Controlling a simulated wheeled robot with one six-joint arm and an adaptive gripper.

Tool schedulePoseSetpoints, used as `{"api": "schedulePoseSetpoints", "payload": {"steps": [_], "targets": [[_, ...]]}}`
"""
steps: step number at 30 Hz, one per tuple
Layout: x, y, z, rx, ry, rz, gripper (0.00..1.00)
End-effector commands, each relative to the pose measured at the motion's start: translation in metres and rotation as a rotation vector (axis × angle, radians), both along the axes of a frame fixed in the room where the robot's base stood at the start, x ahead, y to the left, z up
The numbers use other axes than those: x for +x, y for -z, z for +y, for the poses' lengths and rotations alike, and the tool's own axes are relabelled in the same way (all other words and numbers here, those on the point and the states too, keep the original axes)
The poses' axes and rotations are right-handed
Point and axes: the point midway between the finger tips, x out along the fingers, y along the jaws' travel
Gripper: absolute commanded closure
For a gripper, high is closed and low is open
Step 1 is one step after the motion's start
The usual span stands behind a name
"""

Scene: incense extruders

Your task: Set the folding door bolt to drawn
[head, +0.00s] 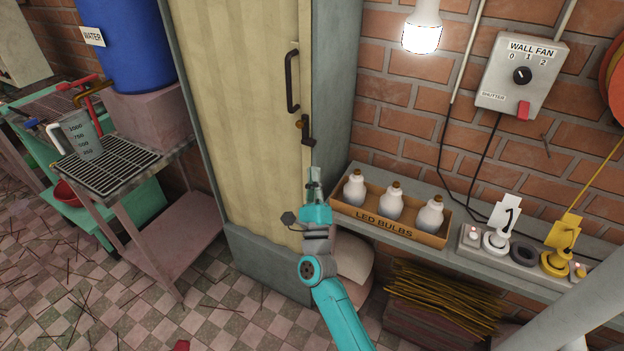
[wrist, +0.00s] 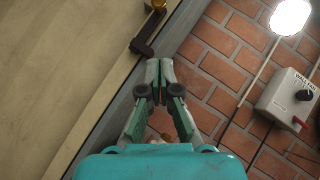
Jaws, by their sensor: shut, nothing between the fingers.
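The cream folding door (head: 245,120) stands upright in a grey frame, with a long dark pull handle (head: 290,80) near its right edge. Below the handle is the door bolt (head: 307,133), a dark bar with a brass knob (head: 299,124) at its upper left. In the wrist view the bolt (wrist: 148,38) shows as a dark angled bar at the top, just beyond the fingertips. My gripper (head: 315,176) is shut and empty, a little below the bolt and apart from it. Its fingertips (wrist: 160,64) are together in the wrist view.
A box of LED bulbs (head: 390,215) sits on the shelf right of my gripper. A wall fan switch box (head: 522,75) and a lit bulb (head: 422,30) are on the brick wall. A rack table (head: 120,170) stands left of the door.

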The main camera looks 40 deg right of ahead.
Motion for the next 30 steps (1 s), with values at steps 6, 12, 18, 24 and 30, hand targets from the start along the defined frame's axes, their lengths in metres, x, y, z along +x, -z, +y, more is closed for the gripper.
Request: {"api": "schedulePoseSetpoints", "payload": {"steps": [6, 12, 18, 24, 30], "targets": [[0.026, -0.026, -0.022, -0.002, 0.001, -0.003, 1.0], [0.047, -0.048, -0.03, -0.002, -0.003, -0.002, 1.0], [0.059, -0.064, -0.025, -0.001, -0.002, 0.0, 1.0], [0.062, -0.069, -0.024, -0.002, -0.001, 0.001, 1.0], [0.062, -0.069, -0.024, -0.003, -0.001, 0.001, 1.0]]}}
